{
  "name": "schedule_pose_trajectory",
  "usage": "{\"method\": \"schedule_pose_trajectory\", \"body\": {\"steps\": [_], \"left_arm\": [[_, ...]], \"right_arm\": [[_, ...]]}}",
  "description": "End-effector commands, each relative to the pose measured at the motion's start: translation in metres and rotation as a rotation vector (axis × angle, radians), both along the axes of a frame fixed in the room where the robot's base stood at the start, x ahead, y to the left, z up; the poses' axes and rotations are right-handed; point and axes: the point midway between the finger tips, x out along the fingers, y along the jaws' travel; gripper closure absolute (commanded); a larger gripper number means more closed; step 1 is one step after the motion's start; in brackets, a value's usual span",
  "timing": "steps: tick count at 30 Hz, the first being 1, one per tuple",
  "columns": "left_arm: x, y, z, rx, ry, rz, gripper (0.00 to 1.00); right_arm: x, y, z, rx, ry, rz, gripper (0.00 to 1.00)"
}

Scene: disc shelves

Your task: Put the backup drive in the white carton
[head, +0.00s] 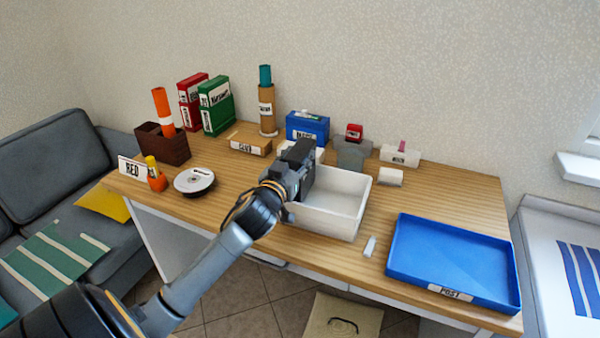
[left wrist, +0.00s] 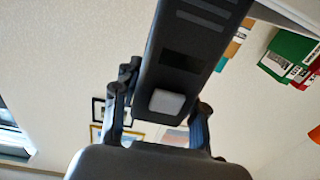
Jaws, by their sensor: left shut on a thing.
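The backup drive (head: 303,170) appears as a dark, flat block held in my left gripper (head: 291,184). In the left wrist view the dark slab (left wrist: 198,45) sits between the fingers of my left gripper (left wrist: 160,112), which is shut on it. The white carton (head: 325,222) is an open-topped bin in the middle of the desk. The gripper and drive are over or just beside its left end, hiding that part; the exact height above it is unclear. The visible inside of the carton looks empty. My right gripper is not in view.
A blue tray (head: 455,262) lies at the desk's right front. A grey holder (head: 352,153), blue box (head: 307,127) and small white boxes (head: 391,177) stand behind the carton. A disc stack (head: 194,180) is at left. A small white item (head: 370,246) lies before the carton.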

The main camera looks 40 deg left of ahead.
Motion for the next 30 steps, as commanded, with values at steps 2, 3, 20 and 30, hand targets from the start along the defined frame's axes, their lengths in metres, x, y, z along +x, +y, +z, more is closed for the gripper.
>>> {"method": "schedule_pose_trajectory", "body": {"steps": [2, 3, 20, 30], "left_arm": [[0.0, -0.001, -0.018, -0.003, 0.003, -0.001, 1.0], [0.0, 0.0, -0.024, -0.002, 0.003, 0.0, 1.0], [0.0, 0.0, -0.039, -0.002, 0.002, 0.0, 0.45], [0.0, 0.0, -0.038, -0.001, 0.002, 0.0, 0.35]], "right_arm": [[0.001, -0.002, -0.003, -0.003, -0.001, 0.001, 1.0], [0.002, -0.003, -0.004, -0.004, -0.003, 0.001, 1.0], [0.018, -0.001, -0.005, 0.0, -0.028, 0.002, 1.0], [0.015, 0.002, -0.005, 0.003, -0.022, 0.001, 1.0]]}}
